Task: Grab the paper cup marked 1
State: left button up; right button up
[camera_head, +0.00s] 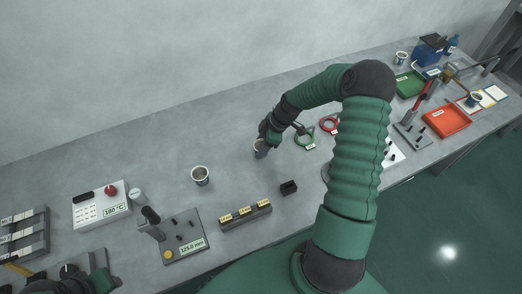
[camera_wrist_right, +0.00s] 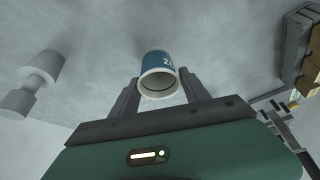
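A paper cup (camera_head: 200,175) stands upright on the grey bench, left of my right gripper (camera_head: 261,143); its mark is unreadable in the head view. A small grey cup-like shape (camera_head: 260,149) shows directly under my right gripper. In the right wrist view, a blue cup with a white rim (camera_wrist_right: 157,65) appears between the two fingers of my right gripper (camera_wrist_right: 158,92). Gaps show on both sides of it, so the fingers are apart. Its mark is turned and partly hidden, perhaps a 2. My left gripper (camera_head: 101,281) is at the bottom left, fingers unclear.
A yellow-labelled block (camera_head: 245,215) and a small black block (camera_head: 288,187) lie near the front. A plate with a post (camera_head: 183,238) and a 180 °C box (camera_head: 101,205) stand left. Rings (camera_head: 304,138), trays (camera_head: 446,121) and other cups (camera_head: 401,58) are at right.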

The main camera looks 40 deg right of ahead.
jog(key=shift+d, duration=0.15)
jog(key=c, duration=0.9)
